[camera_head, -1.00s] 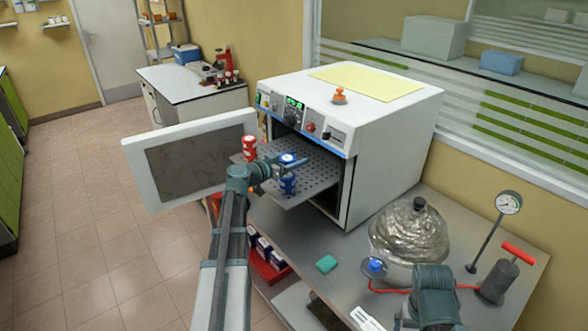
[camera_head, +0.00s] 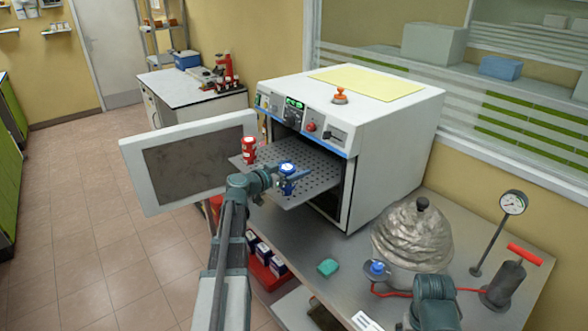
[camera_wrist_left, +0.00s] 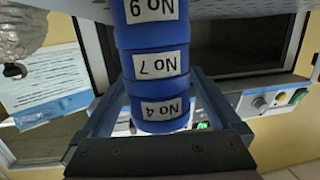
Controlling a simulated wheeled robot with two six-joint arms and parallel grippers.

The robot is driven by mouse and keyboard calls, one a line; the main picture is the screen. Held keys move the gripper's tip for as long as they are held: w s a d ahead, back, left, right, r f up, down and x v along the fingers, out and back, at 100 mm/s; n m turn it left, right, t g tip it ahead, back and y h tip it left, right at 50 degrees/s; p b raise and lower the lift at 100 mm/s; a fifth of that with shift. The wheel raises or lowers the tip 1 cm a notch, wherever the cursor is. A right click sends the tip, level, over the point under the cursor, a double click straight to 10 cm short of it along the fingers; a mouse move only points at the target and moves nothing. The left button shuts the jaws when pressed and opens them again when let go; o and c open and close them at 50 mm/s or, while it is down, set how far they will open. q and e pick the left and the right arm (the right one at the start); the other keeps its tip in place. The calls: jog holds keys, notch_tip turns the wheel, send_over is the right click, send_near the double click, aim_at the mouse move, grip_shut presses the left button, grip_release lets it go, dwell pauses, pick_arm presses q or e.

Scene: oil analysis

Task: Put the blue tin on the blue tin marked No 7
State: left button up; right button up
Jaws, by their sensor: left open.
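A stack of blue tins (camera_head: 287,168) stands on the perforated shelf (camera_head: 318,178) of the white oven. In the left wrist view, which is upside down, the top tin marked No 4 (camera_wrist_left: 160,108) sits on the tin marked No 7 (camera_wrist_left: 155,66), apparently touching and well aligned. Below that is another blue tin (camera_wrist_left: 152,12), its number reading as 6 or 9. My left gripper (camera_head: 282,178) is open, with its fingers on either side of the upper tins. My right gripper is out of view; only part of that arm shows.
Stacked red tins (camera_head: 248,149) stand on the shelf left of the blue stack. The open oven door (camera_head: 190,163) is left of the shelf. The oven body (camera_head: 390,150) rises behind.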

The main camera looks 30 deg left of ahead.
pick_arm(q)
jog(key=shift+r, duration=0.25)
jog(key=p+v, duration=0.2)
jog(key=v, duration=1)
jog(key=shift+f, duration=0.15)
jog(key=b+x, duration=0.1)
jog(key=x, duration=1)
jog(key=shift+w+b, duration=0.35)
jog(key=shift+w+d+f, duration=0.15)
jog(key=shift+w+f, duration=0.05)
jog(key=shift+r, duration=0.15)
jog(key=shift+s, duration=0.15)
